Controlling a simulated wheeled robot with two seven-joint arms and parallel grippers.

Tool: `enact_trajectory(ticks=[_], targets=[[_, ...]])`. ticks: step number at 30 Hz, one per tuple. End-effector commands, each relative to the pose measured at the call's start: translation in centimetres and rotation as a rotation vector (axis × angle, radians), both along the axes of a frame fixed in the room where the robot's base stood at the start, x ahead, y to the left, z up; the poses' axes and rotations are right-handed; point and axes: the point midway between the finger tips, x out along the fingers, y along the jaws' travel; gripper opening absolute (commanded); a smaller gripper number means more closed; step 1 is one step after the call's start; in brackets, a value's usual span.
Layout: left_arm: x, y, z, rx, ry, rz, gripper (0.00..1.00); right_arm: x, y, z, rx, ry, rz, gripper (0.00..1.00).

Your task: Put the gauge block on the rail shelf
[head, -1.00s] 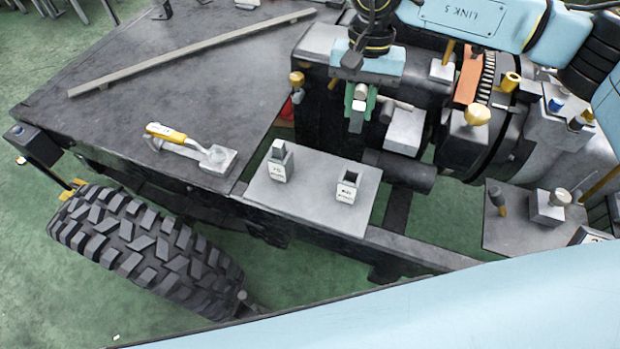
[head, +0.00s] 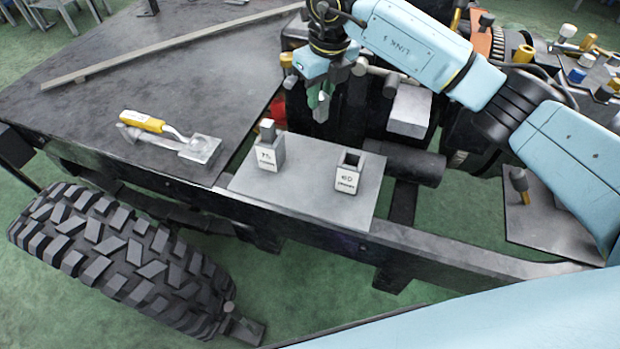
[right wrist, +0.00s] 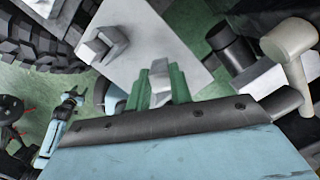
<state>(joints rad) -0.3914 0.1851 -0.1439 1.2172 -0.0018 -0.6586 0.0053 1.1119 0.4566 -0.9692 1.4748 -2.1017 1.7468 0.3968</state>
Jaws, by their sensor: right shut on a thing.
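My right gripper (head: 320,112) has green fingers shut on a small pale grey block, apparently the gauge block (right wrist: 161,80). It holds the block above the far edge of a light grey plate, apparently the rail shelf (head: 310,195); the gap cannot be judged. On the plate, the left holder (head: 268,158) has a block standing up from it, and the right holder (head: 347,173) shows a dark opening. In the right wrist view, a small blue arm, perhaps my left one with its gripper (right wrist: 73,97), shows at the left; its jaws are too small to read.
A yellow-handled tool (head: 165,133) lies on the dark deck, left of the plate. A big tyre (head: 120,250) stands below it. Dark machinery and a cylinder (head: 405,165) lie behind the plate. A second plate (head: 550,225) is at the right.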

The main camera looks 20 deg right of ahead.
Motion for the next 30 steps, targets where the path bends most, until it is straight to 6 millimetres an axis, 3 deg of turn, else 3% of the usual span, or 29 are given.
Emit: enact_trajectory(ticks=[7,15,26,30], targets=[[0.9,0.3,-0.1,0.007,-0.008,0.000,0.47,0.4,0.0,-1.8,0.000,0.002,-0.202,0.00],[2.9,-0.1,1.7,0.005,-0.026,0.009,0.47,0.4,0.0,-6.6,0.000,0.003,-0.211,0.00],[4.5,-0.4,3.8,0.006,-0.043,0.016,0.47,0.4,0.0,-10.8,0.000,0.002,-0.209,0.00],[4.7,-0.5,4.3,0.005,-0.044,0.017,0.47,0.5,0.0,-11.2,0.000,-0.001,-0.208,0.00]])
